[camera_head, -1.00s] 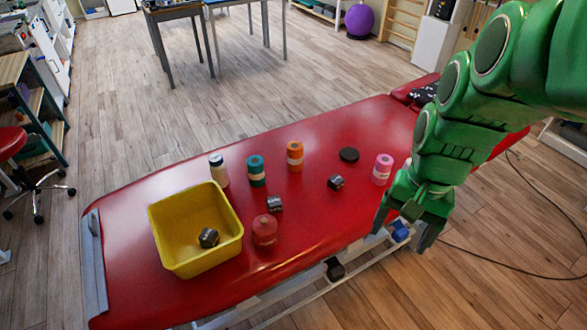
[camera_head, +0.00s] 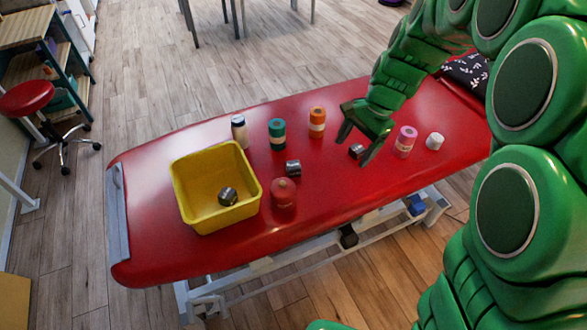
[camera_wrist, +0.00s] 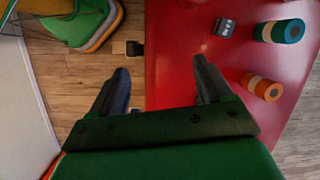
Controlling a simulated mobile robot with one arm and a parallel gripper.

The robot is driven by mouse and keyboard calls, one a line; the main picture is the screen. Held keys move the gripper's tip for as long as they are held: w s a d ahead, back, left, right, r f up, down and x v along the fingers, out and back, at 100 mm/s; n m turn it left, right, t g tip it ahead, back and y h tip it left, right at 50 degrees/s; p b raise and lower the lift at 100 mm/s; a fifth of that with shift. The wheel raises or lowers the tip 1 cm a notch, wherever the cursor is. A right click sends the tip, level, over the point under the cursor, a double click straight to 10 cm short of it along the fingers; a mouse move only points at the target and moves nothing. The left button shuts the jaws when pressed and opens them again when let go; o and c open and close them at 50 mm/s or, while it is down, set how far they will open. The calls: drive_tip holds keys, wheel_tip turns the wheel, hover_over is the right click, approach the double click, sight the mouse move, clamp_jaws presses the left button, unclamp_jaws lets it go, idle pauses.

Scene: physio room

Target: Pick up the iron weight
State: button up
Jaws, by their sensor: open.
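My gripper (camera_head: 353,153) is open and empty above the table's right half. Another similar metal weight (camera_head: 293,168) lies near the middle, and a third (camera_head: 228,196) lies inside the yellow bin (camera_head: 253,210). In the wrist view, one metal weight (camera_wrist: 225,27) lies on the table ahead of the right finger.
Upright on the table stand a pale bottle (camera_head: 239,131), a teal roll (camera_head: 277,134), an orange roll (camera_head: 317,122), a pink roll (camera_head: 404,141) and a white cylinder (camera_head: 435,141). A red round object (camera_head: 284,193) stands near the front edge. A red stool (camera_head: 28,98) is at left.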

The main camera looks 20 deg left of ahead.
drive_tip(key=w+a+f+m, duration=0.3)
drive_tip(key=w+a+f, duration=0.4)
drive_tip(key=a+f, duration=0.3)
drive_tip(key=m+y, duration=0.1)
drive_tip(key=m, duration=0.1)
hover_over(294, 165)
drive_tip(key=w+d, duration=0.2)
wheel_tip(294, 165, down, 8)
drive_tip(key=shift+s+x, duration=0.15)
drive_tip(key=shift+x, duration=1.7)
drive_tip(key=shift+s+x, duration=0.15)
drive_tip(key=shift+x, duration=1.65)
drive_tip(key=shift+d+r, duration=0.1)
drive_tip(key=shift+c, duration=0.3)
drive_tip(key=c, duration=1.2)
